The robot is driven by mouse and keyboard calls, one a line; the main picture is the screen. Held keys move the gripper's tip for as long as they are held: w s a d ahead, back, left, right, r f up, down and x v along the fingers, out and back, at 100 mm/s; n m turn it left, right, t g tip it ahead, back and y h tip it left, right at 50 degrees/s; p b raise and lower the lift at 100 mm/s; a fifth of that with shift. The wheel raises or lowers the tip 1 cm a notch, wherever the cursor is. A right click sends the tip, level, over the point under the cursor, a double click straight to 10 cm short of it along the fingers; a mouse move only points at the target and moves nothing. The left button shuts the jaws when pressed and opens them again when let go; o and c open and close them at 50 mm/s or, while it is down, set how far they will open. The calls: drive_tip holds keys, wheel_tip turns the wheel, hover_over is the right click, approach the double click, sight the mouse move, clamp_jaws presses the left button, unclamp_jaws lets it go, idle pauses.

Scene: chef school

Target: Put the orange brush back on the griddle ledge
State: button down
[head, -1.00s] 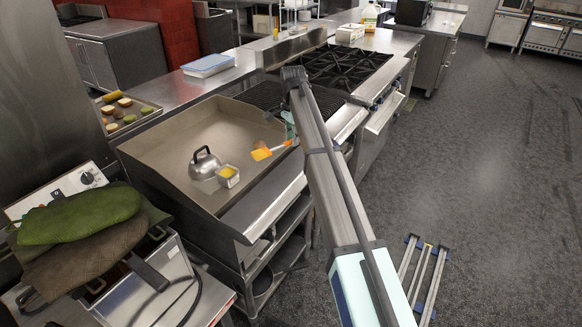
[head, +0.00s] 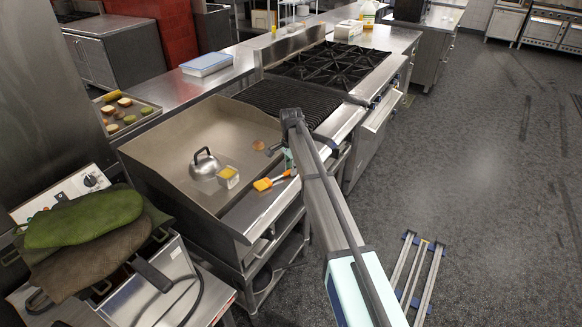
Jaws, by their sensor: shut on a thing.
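The orange brush (head: 263,184) is at the front of the griddle, over the steel front ledge (head: 241,217), with its orange head pointing left and its handle running right. Whether it touches the ledge is hard to tell. My gripper (head: 289,164) is mostly hidden behind my arm, at the right end of the brush handle, and is shut on the brush. The griddle plate (head: 177,143) lies just behind the ledge.
A metal dome (head: 203,164) and a small square cup with yellow contents (head: 228,177) stand on the griddle, left of the brush. The grate (head: 262,97) and burners lie behind. Oven mitts (head: 84,217) lie on the appliance at front left.

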drive_tip(key=c, duration=1)
unclamp_jaws()
drive_tip(key=shift+f, duration=0.1)
wheel_tip(320, 180, up, 12)
drive_tip(key=b, duration=0.3)
